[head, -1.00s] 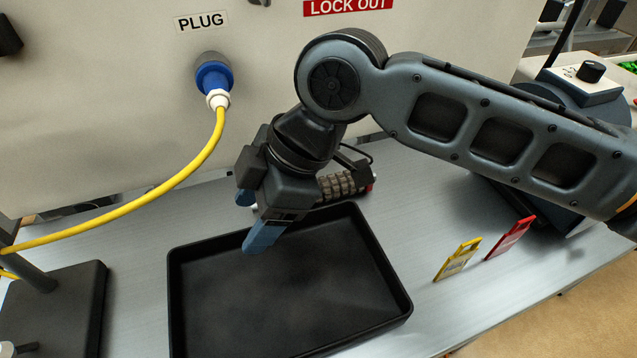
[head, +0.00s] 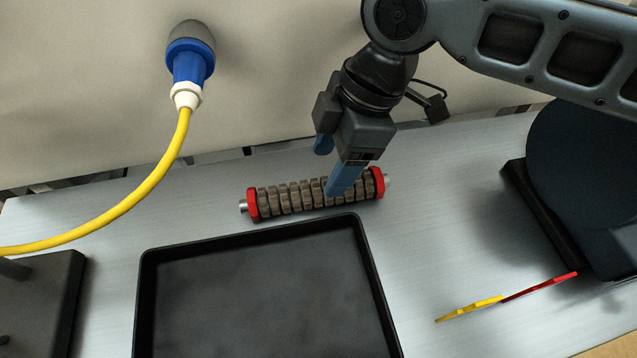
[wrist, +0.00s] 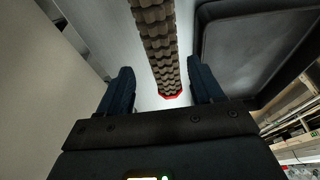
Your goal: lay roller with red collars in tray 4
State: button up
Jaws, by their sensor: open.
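The roller (head: 290,198) has a ribbed brown body, a red collar at each end and metal shaft ends. It lies on the grey bench just behind the black tray (head: 262,238). I see no number on the tray, which looks empty. My gripper (head: 335,168) is open above the roller's right part. In the wrist view the roller (wrist: 158,45) runs between my two open fingers (wrist: 160,90), with a red collar near them. I cannot tell how far above the roller the fingertips are. The tray also shows at the right of the wrist view (wrist: 205,50).
A blue plug (head: 190,62) with a yellow cable (head: 155,185) sits in the wall at the left. A dark base plate (head: 50,300) stands at the left. Yellow (head: 470,308) and red (head: 540,287) tags are at the right. Bare bench lies right of the tray.

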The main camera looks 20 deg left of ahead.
aim_at(320, 184)
jog(key=shift+s+p+x, duration=0.2)
jog(key=shift+p+x, duration=0.4)
jog(key=shift+x, duration=2.2)
jog(key=shift+c, duration=0.3)
jog(key=shift+r, duration=0.1)
jog(key=c, duration=1.1)
